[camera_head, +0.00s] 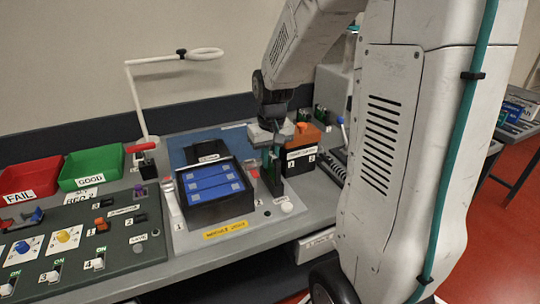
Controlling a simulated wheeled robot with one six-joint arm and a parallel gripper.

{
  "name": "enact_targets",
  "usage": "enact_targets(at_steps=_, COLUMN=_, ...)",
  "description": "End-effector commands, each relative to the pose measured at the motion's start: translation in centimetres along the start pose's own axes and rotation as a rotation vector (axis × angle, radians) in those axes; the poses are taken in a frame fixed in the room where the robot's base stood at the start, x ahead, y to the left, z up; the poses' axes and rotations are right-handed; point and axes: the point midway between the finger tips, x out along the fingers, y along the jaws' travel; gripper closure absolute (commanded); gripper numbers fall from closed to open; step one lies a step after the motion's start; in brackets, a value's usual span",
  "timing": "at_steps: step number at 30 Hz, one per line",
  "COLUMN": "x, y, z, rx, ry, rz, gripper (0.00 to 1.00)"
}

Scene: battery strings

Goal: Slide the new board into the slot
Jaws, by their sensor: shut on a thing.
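My gripper (271,150) points down over the right part of the bench station, just right of the black battery box. It is shut on a thin green piece (277,151) that looks like the new board. The jaws hide most of it, and I cannot tell whether its lower edge touches anything. The black battery box (222,209) holds blue cells and stands on a light grey plate (190,240). I cannot make out the slot; it may be hidden behind the gripper or be too small to see.
An orange-topped black box (302,141) stands close behind and right of the gripper. A red FAIL bin (30,177) and a green GOOD bin (92,166) stand at the left, behind a dark control panel (90,242).

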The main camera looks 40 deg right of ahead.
Motion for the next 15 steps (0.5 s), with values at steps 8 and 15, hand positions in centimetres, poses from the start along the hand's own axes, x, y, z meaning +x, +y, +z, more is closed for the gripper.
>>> enact_targets(at_steps=8, x=0.7, y=0.0, z=0.0, rx=0.0, ry=0.001, rz=0.0, gripper=1.0)
enact_targets(at_steps=15, x=1.3, y=0.0, z=0.1, rx=0.0, ry=0.0, rz=0.0, gripper=1.0)
